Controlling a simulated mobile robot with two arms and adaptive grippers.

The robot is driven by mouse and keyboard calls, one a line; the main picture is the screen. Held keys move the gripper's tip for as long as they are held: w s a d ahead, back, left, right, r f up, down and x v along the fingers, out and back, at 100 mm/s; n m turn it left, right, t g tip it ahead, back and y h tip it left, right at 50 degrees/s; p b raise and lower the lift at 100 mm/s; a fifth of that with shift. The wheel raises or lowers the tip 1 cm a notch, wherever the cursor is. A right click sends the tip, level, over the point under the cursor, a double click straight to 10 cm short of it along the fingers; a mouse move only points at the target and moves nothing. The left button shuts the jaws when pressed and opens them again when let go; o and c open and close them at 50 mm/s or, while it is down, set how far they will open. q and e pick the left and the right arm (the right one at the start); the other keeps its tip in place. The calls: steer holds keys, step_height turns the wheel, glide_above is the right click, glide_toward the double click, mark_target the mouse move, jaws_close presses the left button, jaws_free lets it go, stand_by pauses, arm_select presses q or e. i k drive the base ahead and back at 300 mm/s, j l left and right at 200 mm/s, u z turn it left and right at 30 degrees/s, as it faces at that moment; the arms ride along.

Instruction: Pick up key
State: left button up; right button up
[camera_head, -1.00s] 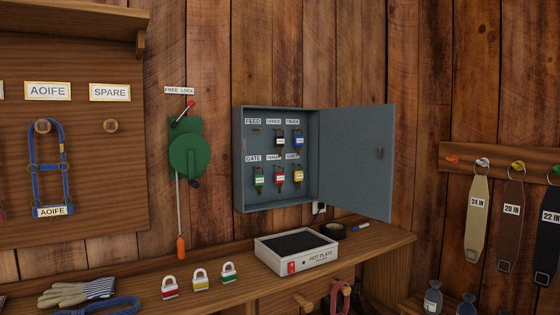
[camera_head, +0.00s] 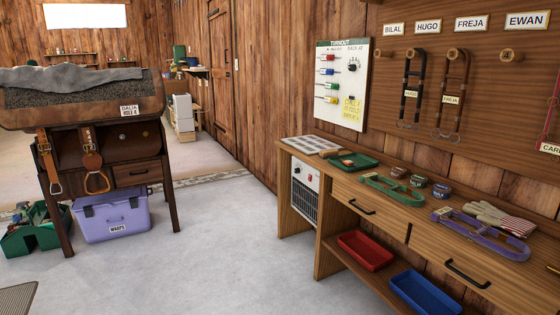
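I cannot make out a key with certainty in the head view. A white turnout board (camera_head: 341,85) hangs on the wood wall, with several small coloured items in a column, a dark dial or knob and a yellow note; they are too small to identify. The grey cabinet with hanging tagged keys is out of view. Neither of my grippers shows in the head view.
A wooden workbench (camera_head: 330,168) on the right carries a green tray (camera_head: 356,161), halters and gloves (camera_head: 497,219). Red (camera_head: 365,250) and blue (camera_head: 424,290) trays sit on its lower shelf. A saddle stand (camera_head: 75,105) and purple box (camera_head: 112,213) stand left. Grey floor between is clear.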

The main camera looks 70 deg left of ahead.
mark_target(348, 163)
steer(key=u, duration=1.85)
